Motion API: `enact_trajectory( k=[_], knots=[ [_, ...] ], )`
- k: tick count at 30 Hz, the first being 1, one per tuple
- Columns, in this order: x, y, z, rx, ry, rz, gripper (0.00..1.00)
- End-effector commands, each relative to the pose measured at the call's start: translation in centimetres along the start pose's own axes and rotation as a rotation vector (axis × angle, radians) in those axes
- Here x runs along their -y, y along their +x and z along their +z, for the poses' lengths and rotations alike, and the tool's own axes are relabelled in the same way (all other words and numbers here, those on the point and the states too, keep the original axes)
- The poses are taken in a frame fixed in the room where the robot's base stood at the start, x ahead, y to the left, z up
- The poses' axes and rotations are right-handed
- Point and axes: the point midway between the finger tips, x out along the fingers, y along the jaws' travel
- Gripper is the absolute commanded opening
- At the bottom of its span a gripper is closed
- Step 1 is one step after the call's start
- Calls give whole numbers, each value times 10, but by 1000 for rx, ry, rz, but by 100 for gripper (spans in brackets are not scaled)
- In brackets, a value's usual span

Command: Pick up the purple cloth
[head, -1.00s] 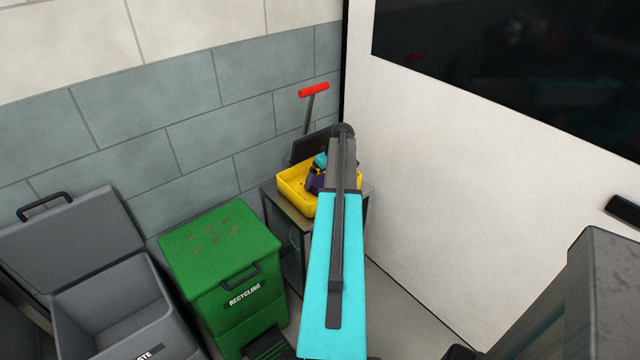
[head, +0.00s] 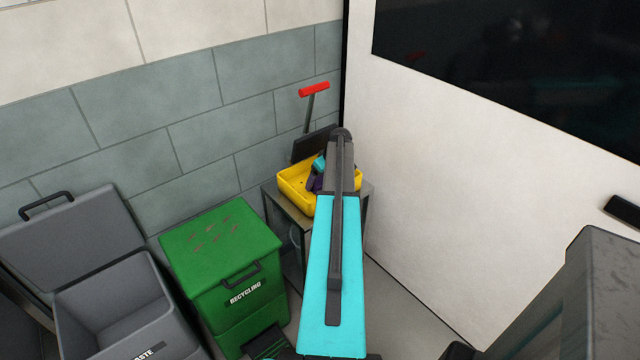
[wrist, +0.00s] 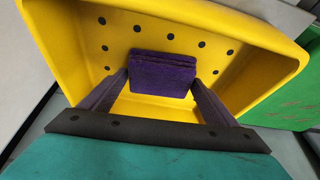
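The purple cloth (wrist: 163,72) is a folded, blocky bundle inside the yellow tray, in the upper middle of the wrist view. My gripper (wrist: 160,80) points down into the tray with its two dark fingers wide apart. The fingertips are at the left and right ends of the cloth, very near or touching it; no firm squeeze shows. In the head view my gripper (head: 318,176) is at the tray, partly hidden behind my arm, and the cloth is hard to tell from the dark fingers there.
The yellow tray (head: 296,196) has raised walls with dark holes and stands on a small table (head: 285,206) in the corner. A red-handled tool (head: 313,89) stands behind it. A green recycling bin (head: 215,245) and an open grey bin (head: 125,300) are at left. A white wall panel (head: 420,170) is close at right.

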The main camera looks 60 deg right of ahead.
Motion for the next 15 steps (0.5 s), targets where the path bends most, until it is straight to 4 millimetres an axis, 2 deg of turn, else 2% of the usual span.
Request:
enact_trajectory(
  k=[1,4,15],
  knots=[
    [0,0,0,0,0,0,73],
    [0,0,0,0,0,0,56],
    [0,-2,0,0,1,1,56]
  ],
)
